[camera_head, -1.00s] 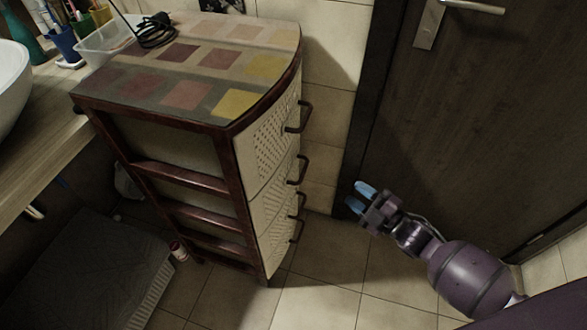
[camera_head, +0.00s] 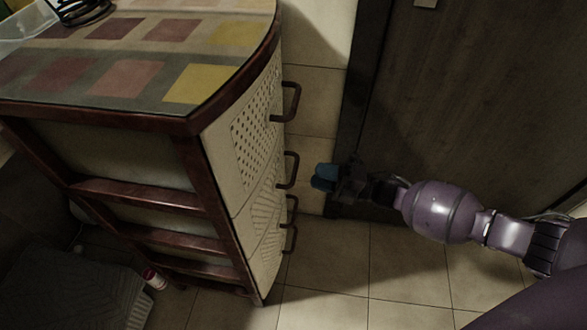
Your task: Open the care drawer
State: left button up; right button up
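The drawer cabinet (camera_head: 195,128) has a dark reddish frame and a curved pale front with several drawers, all shut. The top drawer (camera_head: 257,128) has a perforated front and a dark bar handle (camera_head: 293,102). A second handle (camera_head: 291,170) and lower handles (camera_head: 291,237) sit below it. I cannot tell which one is the care drawer. My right gripper (camera_head: 322,178) has blue fingertips pointing left toward the second handle, with a small gap to its right in the picture. Its fingers look close together, and I cannot tell whether they are apart. My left gripper is out of view.
A dark door (camera_head: 450,110) stands behind my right arm. Tiled floor (camera_head: 330,270) is clear in front of the drawers. A coiled black cable (camera_head: 82,10) lies on the cabinet top. A small bottle (camera_head: 153,278) and a grey mat (camera_head: 60,290) are at lower left.

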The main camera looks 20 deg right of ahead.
aim_at(295, 169)
jog(key=x, duration=0.6)
jog(key=shift+w+a+b, duration=0.2)
jog(key=shift+a+b, duration=0.1)
jog(key=shift+b, duration=0.05)
grip_shut()
